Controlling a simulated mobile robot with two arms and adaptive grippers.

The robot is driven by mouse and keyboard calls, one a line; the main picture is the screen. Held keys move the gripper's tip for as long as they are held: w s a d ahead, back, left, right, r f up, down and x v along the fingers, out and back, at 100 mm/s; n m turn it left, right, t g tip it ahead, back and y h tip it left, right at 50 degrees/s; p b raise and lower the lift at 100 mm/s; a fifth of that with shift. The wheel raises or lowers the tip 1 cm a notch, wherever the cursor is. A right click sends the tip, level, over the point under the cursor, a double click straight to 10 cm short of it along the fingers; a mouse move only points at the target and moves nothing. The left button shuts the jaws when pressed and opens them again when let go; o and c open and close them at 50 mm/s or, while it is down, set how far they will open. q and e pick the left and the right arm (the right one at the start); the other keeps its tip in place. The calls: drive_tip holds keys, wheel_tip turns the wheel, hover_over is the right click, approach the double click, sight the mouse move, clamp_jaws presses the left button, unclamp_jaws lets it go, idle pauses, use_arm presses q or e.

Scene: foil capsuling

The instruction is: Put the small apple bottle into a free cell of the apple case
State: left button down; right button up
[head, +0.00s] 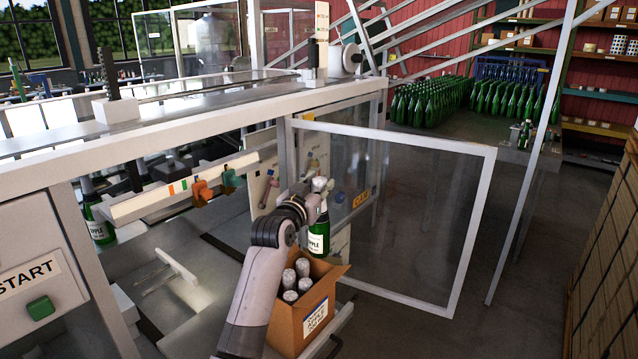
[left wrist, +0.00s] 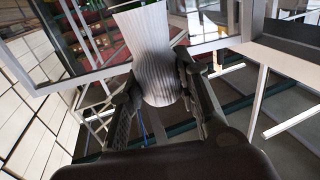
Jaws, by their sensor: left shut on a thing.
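The small apple bottle (head: 318,236) is green with a white label and a silver foil top. My left gripper (head: 313,190) is shut on its foil-covered neck and holds it upright. In the left wrist view the pleated silver foil (left wrist: 152,45) stands between the two dark fingers of the gripper (left wrist: 160,98). The apple case (head: 313,325) is an open cardboard box below and slightly left of the bottle. Several silver-topped bottles (head: 303,267) stand in it. The bottle's base overlaps the case's back flap in the picture; its free cells are hard to see. My right gripper is not in view.
A glass door (head: 400,220) in a metal frame stands open right of the bottle. Another green bottle (head: 98,214) stands inside the machine at left, near a green START button (head: 40,307). Many green bottles (head: 430,105) fill a table at the back.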

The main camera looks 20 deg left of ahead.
use_arm(q)
drive_tip(key=shift+f+b, duration=1.05)
drive_tip(key=shift+f, duration=0.9)
drive_tip(key=shift+p, duration=0.65)
